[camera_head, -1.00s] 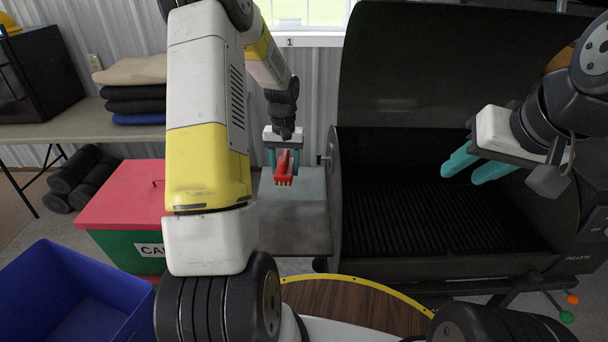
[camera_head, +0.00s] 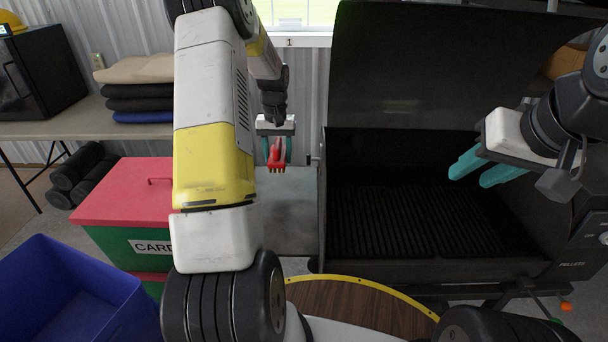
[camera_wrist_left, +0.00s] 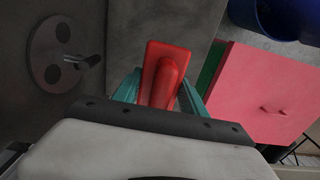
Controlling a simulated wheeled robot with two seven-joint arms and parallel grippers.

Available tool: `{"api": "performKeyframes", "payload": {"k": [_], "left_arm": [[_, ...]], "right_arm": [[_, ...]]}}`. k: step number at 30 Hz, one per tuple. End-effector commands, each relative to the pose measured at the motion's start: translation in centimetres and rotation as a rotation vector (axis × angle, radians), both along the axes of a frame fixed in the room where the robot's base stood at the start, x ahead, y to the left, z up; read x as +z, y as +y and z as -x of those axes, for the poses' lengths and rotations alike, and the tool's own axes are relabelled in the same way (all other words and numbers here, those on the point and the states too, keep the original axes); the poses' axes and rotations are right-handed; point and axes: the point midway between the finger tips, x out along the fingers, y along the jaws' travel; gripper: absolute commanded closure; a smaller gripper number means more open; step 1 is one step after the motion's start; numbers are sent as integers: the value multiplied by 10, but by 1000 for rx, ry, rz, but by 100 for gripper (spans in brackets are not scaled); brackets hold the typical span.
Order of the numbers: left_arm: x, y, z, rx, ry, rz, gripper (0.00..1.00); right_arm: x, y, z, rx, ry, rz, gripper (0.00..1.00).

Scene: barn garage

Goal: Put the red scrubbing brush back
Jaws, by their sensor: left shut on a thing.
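The red scrubbing brush (camera_head: 277,156) is in my left gripper (camera_head: 276,150), above the grey side shelf (camera_head: 288,205) of the grill. Its bristles point down toward the shelf in the head view. In the left wrist view the red brush (camera_wrist_left: 163,78) sits between the teal fingers of my left gripper (camera_wrist_left: 160,88), with its handle running between them. My right gripper (camera_head: 484,170) hangs over the grill with its two teal fingers apart and nothing between them.
The open grill (camera_head: 420,215) with its raised lid fills the right side. A red-lidded bin (camera_head: 125,195) and a blue container (camera_head: 70,300) stand at the left. A table (camera_head: 60,128) holds folded cloths (camera_head: 140,92). The grey side shelf looks bare.

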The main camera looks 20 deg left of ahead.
Motion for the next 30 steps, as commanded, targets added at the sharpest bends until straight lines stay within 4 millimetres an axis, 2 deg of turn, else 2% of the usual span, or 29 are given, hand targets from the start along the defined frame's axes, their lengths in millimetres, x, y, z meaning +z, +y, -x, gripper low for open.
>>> {"api": "performKeyframes", "payload": {"k": [4,12,20,24,30], "left_arm": [[-5,1,0,1,2,0,88],[-52,0,1,1,3,1,88],[-74,0,1,0,3,1,88],[-95,0,1,1,3,1,88],[-100,0,0,1,-1,0,88]], "right_arm": [[0,0,0,0,0,0,62],[0,0,0,0,0,0,62],[0,0,0,0,0,0,62],[0,0,0,0,0,0,62],[0,0,0,0,0,0,62]]}}
